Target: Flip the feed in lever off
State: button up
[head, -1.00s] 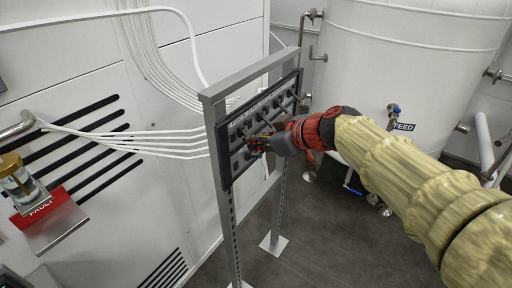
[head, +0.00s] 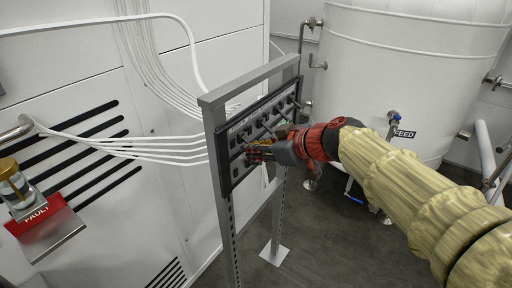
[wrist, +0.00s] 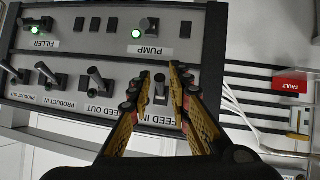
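The feed in lever (wrist: 160,87) is a short dark and grey toggle on the control panel, beside the upside-down FEED IN label (wrist: 130,119) in the wrist view. My gripper (wrist: 159,72) is open, with one yellow-and-black finger on each side of this lever. Small gaps seem to show between lever and fingers; I cannot tell whether either touches. In the head view my gripper (head: 254,152) is at the near lower part of the control panel (head: 228,180) and hides the lever there.
The feed out lever (wrist: 98,79) stands close by, with product levers (wrist: 53,75) farther left. Green lights (wrist: 136,33) show near the PUMP and FILLER labels. A grey metal frame (head: 220,97) holds the panel. A white tank (head: 370,75) and a red FAULT sign (head: 38,214) stand apart.

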jog(key=shift+o, duration=0.9)
jog(key=shift+r, duration=0.1)
jog(key=v, duration=1.2)
